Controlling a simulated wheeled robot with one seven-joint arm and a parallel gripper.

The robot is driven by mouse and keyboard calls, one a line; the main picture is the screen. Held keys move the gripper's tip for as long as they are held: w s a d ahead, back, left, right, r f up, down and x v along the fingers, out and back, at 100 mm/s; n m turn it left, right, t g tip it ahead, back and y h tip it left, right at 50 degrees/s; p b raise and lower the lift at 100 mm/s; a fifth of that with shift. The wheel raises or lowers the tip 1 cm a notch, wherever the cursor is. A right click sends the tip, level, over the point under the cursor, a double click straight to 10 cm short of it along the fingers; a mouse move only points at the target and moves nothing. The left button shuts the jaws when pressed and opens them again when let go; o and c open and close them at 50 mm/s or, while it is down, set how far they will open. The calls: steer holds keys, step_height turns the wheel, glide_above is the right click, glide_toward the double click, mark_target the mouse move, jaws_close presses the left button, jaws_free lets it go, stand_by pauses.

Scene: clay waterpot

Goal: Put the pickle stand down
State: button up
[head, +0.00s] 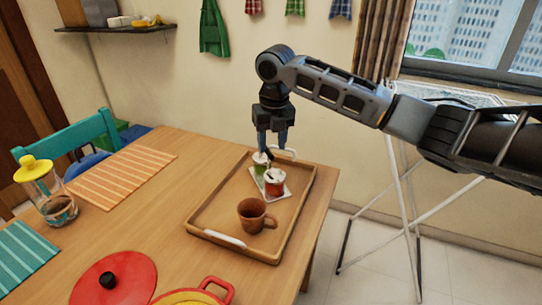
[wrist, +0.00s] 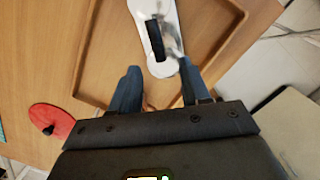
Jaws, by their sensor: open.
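The pickle stand (head: 285,193) has a white base and carries a red jar (head: 275,181) and a greenish jar (head: 260,160), with a pale handle behind. It stands on the wooden tray (head: 199,224), towards the tray's far end. My gripper (head: 272,150) points down at the stand from just above, its fingers overlapping the jar tops in the head view. In the wrist view my gripper (wrist: 162,84) has its fingers apart with nothing clearly held between them. The stand's white base (wrist: 163,68) lies just beyond the fingertips there. Whether a finger touches the stand I cannot tell.
A brown clay mug (head: 252,215) and a white object (head: 225,239) are also on the tray. A red lid (head: 113,280), a red pot (head: 200,296) and a yellow-topped jar (head: 53,193) stand on the table. A drying rack (head: 402,200) is right of the table.

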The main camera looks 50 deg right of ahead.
steer(key=r, duration=0.5)
steer(key=shift+s+a+r, duration=0.15)
steer(key=shift+s+r, duration=0.15)
steer(key=shift+s, duration=0.05)
